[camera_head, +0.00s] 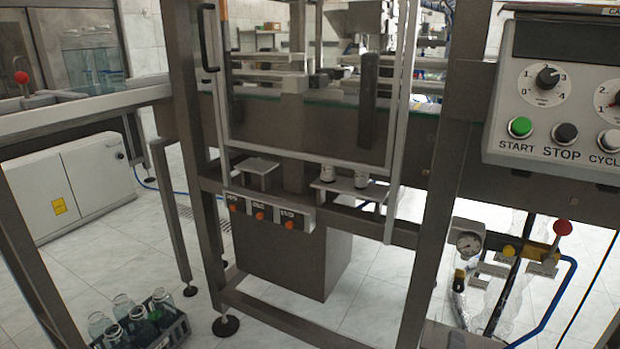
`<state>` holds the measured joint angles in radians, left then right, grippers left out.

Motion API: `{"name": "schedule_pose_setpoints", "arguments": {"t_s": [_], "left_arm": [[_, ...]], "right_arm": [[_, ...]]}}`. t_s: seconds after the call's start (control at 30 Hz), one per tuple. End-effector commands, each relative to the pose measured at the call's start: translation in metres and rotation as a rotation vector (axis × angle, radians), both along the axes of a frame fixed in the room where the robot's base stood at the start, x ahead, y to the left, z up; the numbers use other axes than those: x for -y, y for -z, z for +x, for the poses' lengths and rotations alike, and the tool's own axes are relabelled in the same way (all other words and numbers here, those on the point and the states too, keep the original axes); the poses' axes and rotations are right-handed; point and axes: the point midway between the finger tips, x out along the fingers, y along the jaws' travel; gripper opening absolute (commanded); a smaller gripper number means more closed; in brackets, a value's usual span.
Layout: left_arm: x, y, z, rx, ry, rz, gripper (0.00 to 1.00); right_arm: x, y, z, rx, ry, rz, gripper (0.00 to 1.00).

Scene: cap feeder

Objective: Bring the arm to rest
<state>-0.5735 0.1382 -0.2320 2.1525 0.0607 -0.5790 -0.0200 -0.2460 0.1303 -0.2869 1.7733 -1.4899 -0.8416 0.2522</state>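Neither of my grippers nor arms shows in the head view. The cap feeder machine fills the view, with a grey metal frame (456,150) and a clear door with a black handle (208,38). A control panel (560,100) with dials and START, STOP and CYCLE buttons is at the upper right. Two small white cylindrical pieces stand on a ledge (343,188) at the middle.
A crate (172,334) of glass bottles stands on the floor at lower left. A grey cabinet (75,188) is at left. A gauge (468,244) and a red-knobbed valve (562,228) are at lower right. Glass jars (92,60) stand at upper left.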

Motion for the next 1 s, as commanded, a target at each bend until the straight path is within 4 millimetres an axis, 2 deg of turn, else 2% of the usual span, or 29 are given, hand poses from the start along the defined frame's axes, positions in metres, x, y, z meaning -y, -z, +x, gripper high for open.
{"name": "schedule_pose_setpoints", "arguments": {"t_s": [0.23,0.33,0.47,0.6,0.77,0.83,1.0], "left_arm": [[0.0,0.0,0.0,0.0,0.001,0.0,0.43],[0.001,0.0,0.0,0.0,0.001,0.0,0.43],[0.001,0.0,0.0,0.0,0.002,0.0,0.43],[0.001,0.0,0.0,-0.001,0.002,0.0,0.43],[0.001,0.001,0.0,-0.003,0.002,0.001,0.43],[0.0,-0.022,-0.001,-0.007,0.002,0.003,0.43],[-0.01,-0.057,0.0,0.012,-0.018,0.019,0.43]], "right_arm": [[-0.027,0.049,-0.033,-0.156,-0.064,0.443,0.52],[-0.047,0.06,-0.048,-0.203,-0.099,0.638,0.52],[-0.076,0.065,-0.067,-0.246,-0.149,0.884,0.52],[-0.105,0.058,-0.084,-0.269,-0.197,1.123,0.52],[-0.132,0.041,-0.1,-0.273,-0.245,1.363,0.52],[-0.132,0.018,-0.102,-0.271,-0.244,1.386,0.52],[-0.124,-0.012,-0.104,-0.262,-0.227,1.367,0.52]]}}
